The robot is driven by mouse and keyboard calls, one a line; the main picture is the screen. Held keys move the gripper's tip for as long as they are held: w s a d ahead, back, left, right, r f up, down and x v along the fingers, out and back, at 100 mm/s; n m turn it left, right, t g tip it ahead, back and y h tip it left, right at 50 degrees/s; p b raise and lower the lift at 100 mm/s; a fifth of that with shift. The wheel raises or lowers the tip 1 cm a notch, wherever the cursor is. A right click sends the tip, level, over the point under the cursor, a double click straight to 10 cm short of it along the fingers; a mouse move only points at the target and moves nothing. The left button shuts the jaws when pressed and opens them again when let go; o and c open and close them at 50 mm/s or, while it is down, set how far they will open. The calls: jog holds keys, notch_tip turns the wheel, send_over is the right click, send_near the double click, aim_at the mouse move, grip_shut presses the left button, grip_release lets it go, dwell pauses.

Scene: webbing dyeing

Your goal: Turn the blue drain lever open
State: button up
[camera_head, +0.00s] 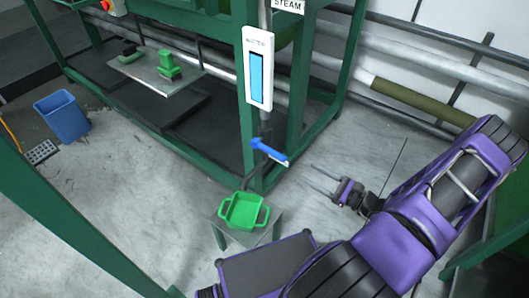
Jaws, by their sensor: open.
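The blue drain lever (268,151) is on a dark pipe at the front corner post of the green frame, in the middle of the head view. It points to the lower right, with a small pale tag by its end. My gripper (319,181) is open and empty. It lies to the right of the lever and a little lower in the picture, its two thin fingers pointing left towards it. A gap shows between the fingertips and the lever, and nothing is between the fingers.
A green tray (243,211) with handles stands on a small stool (263,235) below the lever. The green frame post (250,130) and a white gauge panel (258,68) stand beside it. A blue bin (62,117) is at the left.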

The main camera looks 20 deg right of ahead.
aim_at(271, 152)
jog(key=x, duration=1.6)
jog(key=shift+w+a+b, duration=0.15)
jog(key=shift+w+b, duration=0.1)
jog(key=shift+b, duration=0.05)
grip_shut()
dwell(0.6)
